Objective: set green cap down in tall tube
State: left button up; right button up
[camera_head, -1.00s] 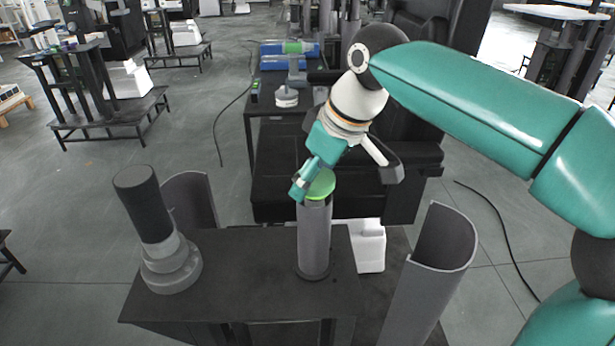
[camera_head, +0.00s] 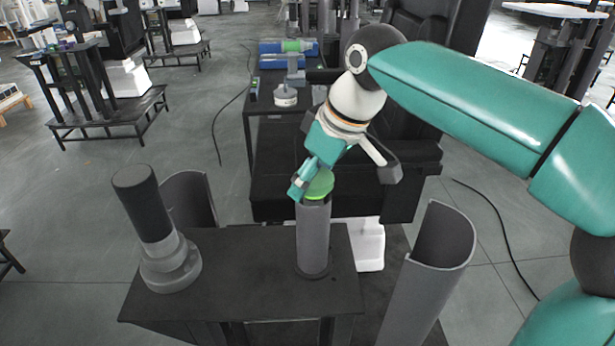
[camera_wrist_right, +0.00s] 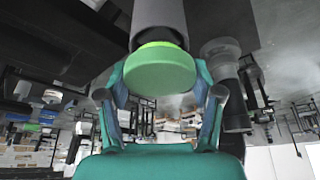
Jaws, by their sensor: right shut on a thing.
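The green cap (camera_head: 320,184) is at the mouth of the tall grey tube (camera_head: 314,238), which stands upright on the dark table. My right gripper (camera_head: 306,184) is shut on the cap from above and behind the tube top. In the right wrist view the cap (camera_wrist_right: 160,69) sits between the two fingers of my right gripper (camera_wrist_right: 161,88), against the end of the tube (camera_wrist_right: 158,16). I cannot tell how deep the cap sits in the tube. My left gripper is not in view.
A dark cylinder on a grey stepped base (camera_head: 158,230) stands at the table's left. Curved grey shells (camera_head: 430,270) rise at the right and behind the left cylinder. The dark tabletop (camera_head: 245,285) is clear between the cylinder and the tube.

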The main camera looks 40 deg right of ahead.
jog(key=shift+f, duration=0.5)
dwell(0.8)
dwell(0.4)
jog(key=o, duration=1.2)
jog(key=shift+r, duration=0.15)
jog(key=shift+s+r+p, duration=0.1)
jog(key=shift+r+p, duration=3.05)
jog(key=shift+r, duration=0.25)
